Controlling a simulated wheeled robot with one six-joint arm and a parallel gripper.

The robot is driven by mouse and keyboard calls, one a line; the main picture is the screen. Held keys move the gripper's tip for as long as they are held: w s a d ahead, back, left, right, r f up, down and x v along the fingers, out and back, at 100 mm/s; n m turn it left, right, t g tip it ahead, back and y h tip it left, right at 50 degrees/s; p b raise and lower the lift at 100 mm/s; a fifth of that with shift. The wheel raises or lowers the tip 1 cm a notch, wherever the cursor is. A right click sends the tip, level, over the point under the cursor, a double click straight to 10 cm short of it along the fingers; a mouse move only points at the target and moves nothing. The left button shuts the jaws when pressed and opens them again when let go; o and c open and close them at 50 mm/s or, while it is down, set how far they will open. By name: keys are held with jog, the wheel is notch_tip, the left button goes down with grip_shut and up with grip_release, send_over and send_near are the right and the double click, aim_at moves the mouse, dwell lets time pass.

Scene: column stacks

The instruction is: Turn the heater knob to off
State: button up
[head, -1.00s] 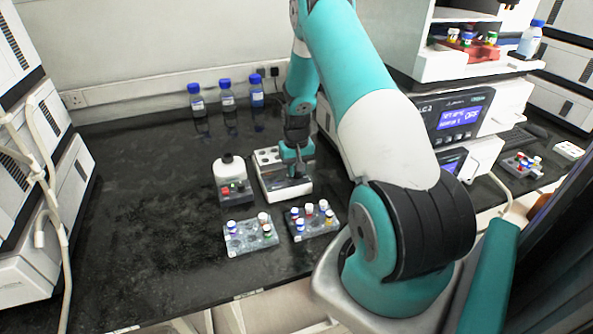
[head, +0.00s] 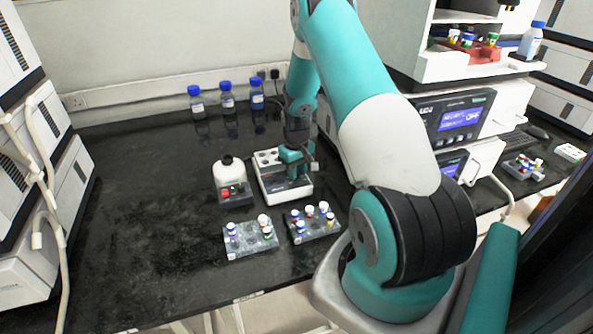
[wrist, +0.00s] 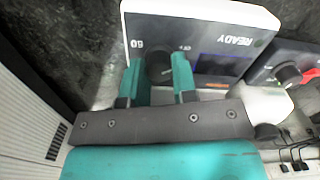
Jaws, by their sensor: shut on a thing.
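The heater (head: 297,195) is a white box on the black bench, with round wells on its top at the back. In the wrist view its dark front panel (wrist: 218,68) shows upside down, with the word READY and a dim blue display. The heater knob (wrist: 158,66) is round and dark, near the panel's left side in that view. My gripper (wrist: 158,76) has its two teal fingers on either side of the knob and is shut on it. In the head view my gripper (head: 295,160) is over the heater's front, hiding the knob there. The knob's pointer is too blurred to read.
Two vial racks (head: 250,246) (head: 303,234) stand in front. Blue-capped bottles (head: 228,97) stand by the back wall. The bench's left part is clear.

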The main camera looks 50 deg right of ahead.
jog(key=shift+r, duration=0.1)
jog(key=o, duration=0.9)
jog(key=shift+o, duration=0.2)
jog(key=shift+r, duration=0.1)
notch_tip(320, 180, up, 17)
jog(key=b, duration=0.1)
jog(key=shift+b, duration=0.35)
jog(key=shift+r, duration=0.1)
